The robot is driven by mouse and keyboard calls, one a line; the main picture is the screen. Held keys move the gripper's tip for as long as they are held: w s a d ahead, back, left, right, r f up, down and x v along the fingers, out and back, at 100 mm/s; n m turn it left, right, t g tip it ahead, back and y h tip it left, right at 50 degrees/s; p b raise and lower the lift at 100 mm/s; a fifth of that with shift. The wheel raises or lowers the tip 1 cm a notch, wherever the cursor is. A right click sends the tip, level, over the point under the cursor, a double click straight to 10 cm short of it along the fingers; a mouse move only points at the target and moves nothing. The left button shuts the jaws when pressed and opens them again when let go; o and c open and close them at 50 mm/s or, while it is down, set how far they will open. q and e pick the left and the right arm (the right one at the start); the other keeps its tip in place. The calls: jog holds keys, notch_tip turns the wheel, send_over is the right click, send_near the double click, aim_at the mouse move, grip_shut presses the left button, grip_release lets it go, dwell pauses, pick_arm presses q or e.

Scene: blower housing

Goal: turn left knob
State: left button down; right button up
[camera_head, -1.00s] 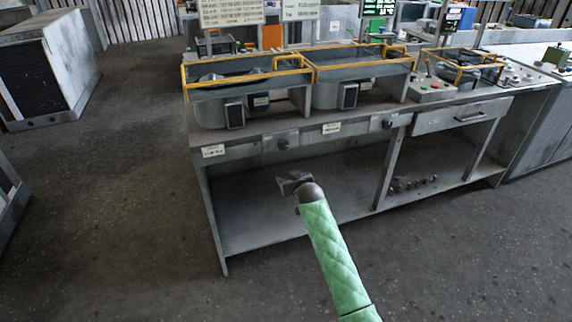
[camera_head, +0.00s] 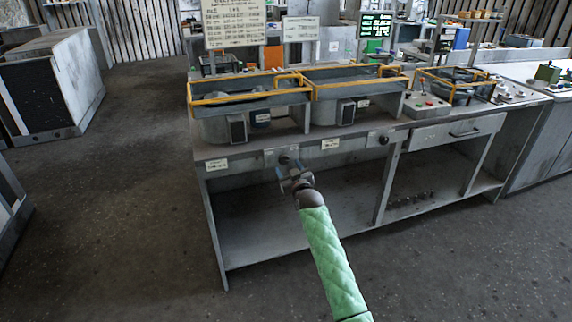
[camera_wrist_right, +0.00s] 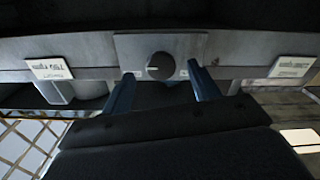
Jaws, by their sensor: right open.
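The left knob (camera_head: 284,159) is a small dark round knob on a plate in the front rail of the workbench. In the right wrist view the knob (camera_wrist_right: 160,65) has a pale pointer line and sits beyond and between my two blue fingers. My right gripper (camera_head: 284,172) is open and empty, just in front of and slightly below the knob in the head view. In the right wrist view my right gripper (camera_wrist_right: 160,84) has its fingers spread on either side of the knob; I cannot tell whether they touch the plate. My left gripper does not show.
The workbench (camera_head: 215,220) carries two blower housings with yellow rails above the knobs. A second knob (camera_head: 383,140) is further right on the rail. Labels (camera_head: 217,164) flank the left knob. A drawer (camera_head: 458,132) is at the right. Floor in front is clear.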

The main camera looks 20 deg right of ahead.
aim_at(285, 162)
jog(key=w, duration=0.2)
jog(key=shift+w, duration=0.35)
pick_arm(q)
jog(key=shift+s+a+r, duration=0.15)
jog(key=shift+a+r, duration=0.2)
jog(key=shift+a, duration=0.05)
pick_arm(e)
jog(key=shift+w, duration=0.25)
jog(key=c, duration=1)
jog(key=shift+o, duration=0.2)
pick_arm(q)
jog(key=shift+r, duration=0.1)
